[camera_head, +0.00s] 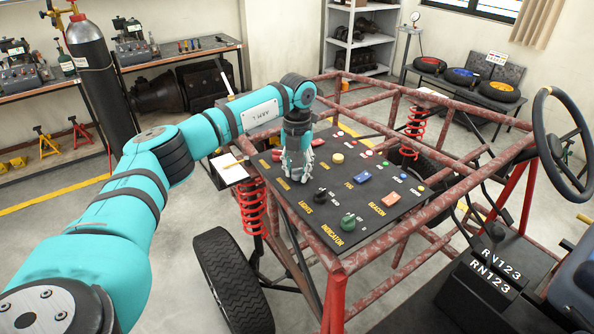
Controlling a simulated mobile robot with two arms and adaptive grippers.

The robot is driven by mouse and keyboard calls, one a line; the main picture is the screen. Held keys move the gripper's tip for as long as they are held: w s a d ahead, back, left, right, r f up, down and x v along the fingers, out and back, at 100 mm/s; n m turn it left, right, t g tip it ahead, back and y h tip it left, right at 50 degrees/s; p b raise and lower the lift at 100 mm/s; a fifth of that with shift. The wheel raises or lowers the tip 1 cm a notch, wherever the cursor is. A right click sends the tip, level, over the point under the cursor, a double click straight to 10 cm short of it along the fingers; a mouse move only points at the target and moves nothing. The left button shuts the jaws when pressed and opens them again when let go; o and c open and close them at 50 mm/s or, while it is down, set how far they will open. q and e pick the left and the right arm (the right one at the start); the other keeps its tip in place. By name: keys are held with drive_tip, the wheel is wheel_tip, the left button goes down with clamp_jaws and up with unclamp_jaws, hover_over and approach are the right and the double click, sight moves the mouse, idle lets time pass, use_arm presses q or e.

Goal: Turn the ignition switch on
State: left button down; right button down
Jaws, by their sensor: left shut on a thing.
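The black switch panel (398,207) lies on top of the kart's red tube frame. My left gripper (293,178) points down at the panel's left part, its fingers close together. It is shut on what seems to be the ignition switch; the fingers hide that switch, and the label beside it is too small to read. Its setting cannot be told. Nearer on the panel are a black lights knob (319,196) and a green indicator knob (347,221). My right gripper is not in view.
Frame tubes (408,98) surround the panel. A steering wheel (561,145) stands at the right. A gas cylinder (97,85) stands behind my left arm.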

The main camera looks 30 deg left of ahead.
sight(297, 169)
use_arm(q)
drive_tip(key=shift+m, duration=1)
drive_tip(key=shift+r, duration=0.1)
drive_tip(key=c, duration=1)
unclamp_jaws()
wheel_tip(297, 169, up, 12)
drive_tip(key=shift+f, duration=0.1)
